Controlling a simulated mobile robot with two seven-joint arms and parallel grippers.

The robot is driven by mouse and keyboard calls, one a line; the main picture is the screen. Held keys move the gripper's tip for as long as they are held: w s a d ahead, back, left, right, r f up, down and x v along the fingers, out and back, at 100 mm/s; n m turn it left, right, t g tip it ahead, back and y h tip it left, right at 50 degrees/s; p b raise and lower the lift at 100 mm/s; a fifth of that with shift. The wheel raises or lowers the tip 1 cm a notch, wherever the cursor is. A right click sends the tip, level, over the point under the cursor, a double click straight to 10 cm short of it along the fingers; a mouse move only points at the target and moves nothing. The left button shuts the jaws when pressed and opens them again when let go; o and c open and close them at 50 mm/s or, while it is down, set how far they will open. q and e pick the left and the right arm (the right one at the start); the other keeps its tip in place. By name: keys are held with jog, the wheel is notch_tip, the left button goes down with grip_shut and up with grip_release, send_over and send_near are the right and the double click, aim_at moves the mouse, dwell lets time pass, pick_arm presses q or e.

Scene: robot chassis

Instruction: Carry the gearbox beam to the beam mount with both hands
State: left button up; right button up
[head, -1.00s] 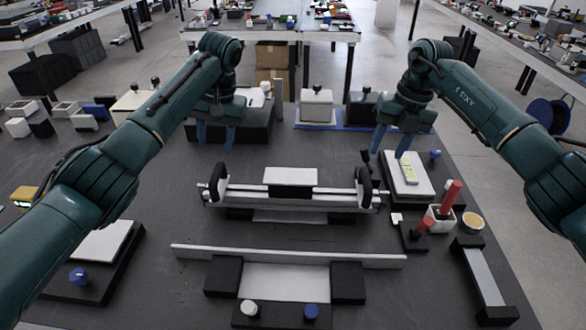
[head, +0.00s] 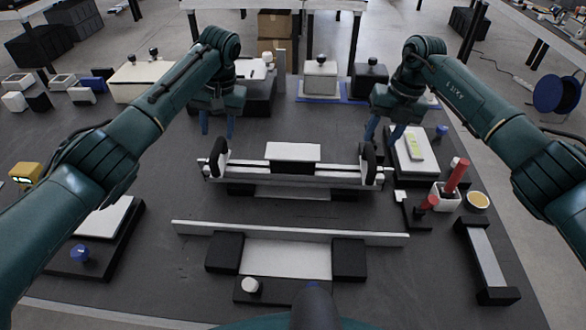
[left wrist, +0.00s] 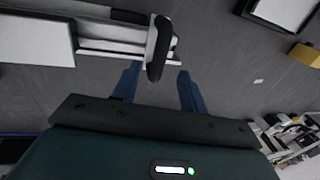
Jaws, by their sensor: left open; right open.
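The gearbox beam (head: 325,178) appears to be the long pale bar with a white-topped black block in its middle and upright black grips at both ends. It lies crosswise mid-table. The beam mount is likely the white plate between two black blocks (head: 224,252) in front of it; I cannot tell for certain. My left gripper (head: 217,128) is open just behind the beam's left end. In the left wrist view, the black end grip (left wrist: 158,58) shows between the open fingers (left wrist: 158,72). My right gripper (head: 383,133) is open just behind the right end.
A long pale rail (head: 290,233) lies between the beam and the front blocks. Right of the beam are a white board (head: 422,170), a cup with a red-handled tool (head: 446,195) and a grey bar (head: 483,258). Lidded containers (head: 320,78) stand behind.

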aim_at(217, 144)
pick_arm(q)
jog(key=f, duration=0.3)
jog(key=a+f, duration=0.1)
jog(key=f, duration=0.3)
jog(key=shift+a, duration=0.2)
pick_arm(e)
jog(key=f, duration=0.3)
jog(key=a+f, duration=0.1)
jog(key=f, duration=0.3)
jog(key=shift+a, duration=0.2)
pick_arm(q)
grip_shut()
pick_arm(e)
grip_shut()
pick_arm(q)
jog(key=shift+w, duration=0.1)
jog(key=shift+w+r, duration=0.2)
jog(key=shift+r, duration=0.15)
pick_arm(e)
jog(key=shift+w+r, duration=0.25)
jog(key=shift+r, duration=0.1)
